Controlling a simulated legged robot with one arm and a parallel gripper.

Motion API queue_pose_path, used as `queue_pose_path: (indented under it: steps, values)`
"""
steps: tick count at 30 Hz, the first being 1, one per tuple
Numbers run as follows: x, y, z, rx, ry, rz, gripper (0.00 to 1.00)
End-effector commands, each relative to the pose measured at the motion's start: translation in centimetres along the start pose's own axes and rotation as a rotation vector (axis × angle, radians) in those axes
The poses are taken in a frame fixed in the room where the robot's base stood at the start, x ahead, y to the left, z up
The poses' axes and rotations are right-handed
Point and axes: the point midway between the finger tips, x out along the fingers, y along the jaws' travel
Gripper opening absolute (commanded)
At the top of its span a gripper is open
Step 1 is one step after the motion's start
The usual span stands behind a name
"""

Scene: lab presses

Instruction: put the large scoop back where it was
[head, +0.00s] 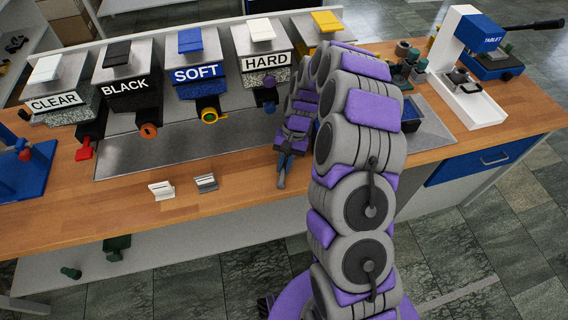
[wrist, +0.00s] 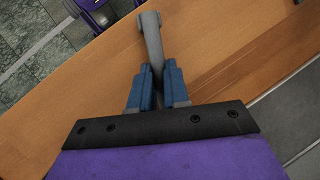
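My gripper (head: 286,160) is over the wooden bench, in front of the HARD bin. Its blue fingers (wrist: 158,75) are shut on a grey, rod-like scoop (wrist: 151,35). The scoop sticks out past the fingertips and ends in a rounded tip. In the head view the scoop (head: 281,180) points down toward the front of the bench. I cannot tell whether it touches the wood. Its bowl is not clearly seen, and its size cannot be compared with another scoop.
Labelled bins CLEAR (head: 54,104), BLACK (head: 125,86), SOFT (head: 194,74) and HARD (head: 264,62) line the back. A tablet press (head: 484,45) stands right.

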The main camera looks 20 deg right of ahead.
Motion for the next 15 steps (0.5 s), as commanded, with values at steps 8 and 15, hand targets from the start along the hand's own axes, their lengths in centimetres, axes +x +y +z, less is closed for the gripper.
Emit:
queue_pose_path:
  steps: [8, 15]
  values:
    - [-0.03, 0.02, 0.01, 0.0, 0.0, 0.0, 0.41]
    - [-0.04, 0.04, 0.02, 0.0, -0.001, 0.001, 0.41]
